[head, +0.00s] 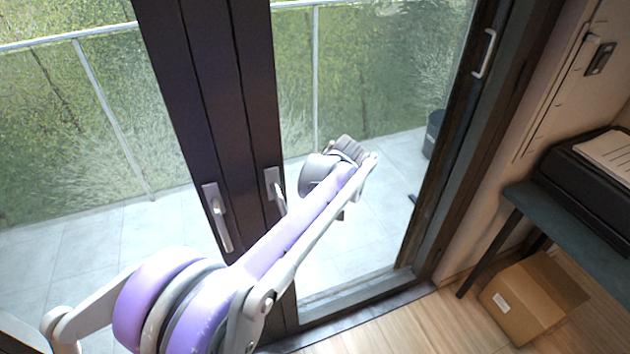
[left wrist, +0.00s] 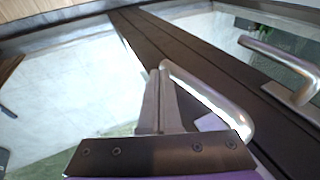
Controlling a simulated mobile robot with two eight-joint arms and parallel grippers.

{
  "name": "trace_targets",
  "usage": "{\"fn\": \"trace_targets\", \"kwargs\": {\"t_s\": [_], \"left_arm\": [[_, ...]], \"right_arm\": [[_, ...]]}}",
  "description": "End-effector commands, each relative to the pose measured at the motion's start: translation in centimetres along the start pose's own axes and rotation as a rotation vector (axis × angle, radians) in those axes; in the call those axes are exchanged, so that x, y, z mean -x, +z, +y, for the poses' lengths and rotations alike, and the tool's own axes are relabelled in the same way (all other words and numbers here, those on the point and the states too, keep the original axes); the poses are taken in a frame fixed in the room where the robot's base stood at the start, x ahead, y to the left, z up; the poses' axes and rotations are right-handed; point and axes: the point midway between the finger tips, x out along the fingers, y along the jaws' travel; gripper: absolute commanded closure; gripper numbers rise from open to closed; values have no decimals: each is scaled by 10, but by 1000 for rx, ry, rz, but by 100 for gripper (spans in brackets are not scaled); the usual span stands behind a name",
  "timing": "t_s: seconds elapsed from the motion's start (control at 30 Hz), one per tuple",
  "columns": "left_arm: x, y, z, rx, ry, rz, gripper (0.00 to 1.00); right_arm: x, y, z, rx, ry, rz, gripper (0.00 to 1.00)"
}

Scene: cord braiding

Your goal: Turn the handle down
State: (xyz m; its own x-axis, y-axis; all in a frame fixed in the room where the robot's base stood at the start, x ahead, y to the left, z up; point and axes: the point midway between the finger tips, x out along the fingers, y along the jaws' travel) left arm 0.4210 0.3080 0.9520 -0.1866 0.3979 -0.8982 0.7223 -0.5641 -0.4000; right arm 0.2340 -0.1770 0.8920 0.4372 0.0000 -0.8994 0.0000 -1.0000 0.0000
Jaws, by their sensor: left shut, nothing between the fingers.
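Two grey lever handles sit on the dark door stiles in the head view. The left handle (head: 217,217) slants steeply downward. The right handle (head: 273,186) is partly covered by my left forearm. In the left wrist view, the near handle (left wrist: 209,91) curves close beside my left gripper (left wrist: 160,72). The other handle (left wrist: 279,58) is farther right. My left gripper's fingers cannot be made out in the head view. My right gripper is not in view.
Glass door panes show a tiled balcony with a railing (head: 100,33). A pull handle (head: 485,53) is on the right frame. A dark table (head: 560,215) with a black device (head: 590,180) stands right, a cardboard box (head: 533,298) below it. Wooden floor is clear in front.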

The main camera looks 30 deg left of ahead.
Motion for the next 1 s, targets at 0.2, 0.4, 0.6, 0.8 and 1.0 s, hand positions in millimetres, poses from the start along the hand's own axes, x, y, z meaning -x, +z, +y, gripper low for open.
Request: {"fn": "trace_targets", "kwargs": {"t_s": [0.2, 0.4, 0.6, 0.8, 1.0], "left_arm": [[-8, 2, -6, 2, -1, -1, 100], [-10, 2, -9, 1, -1, -1, 100], [-11, 2, -9, 1, -1, 0, 100], [-11, 2, -9, 1, -1, 0, 100], [-10, 2, -9, 1, 0, 0, 100]], "right_arm": [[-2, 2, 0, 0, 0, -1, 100], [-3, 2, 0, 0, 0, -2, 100], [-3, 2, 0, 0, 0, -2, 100], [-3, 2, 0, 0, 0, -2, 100], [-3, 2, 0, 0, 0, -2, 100]]}}
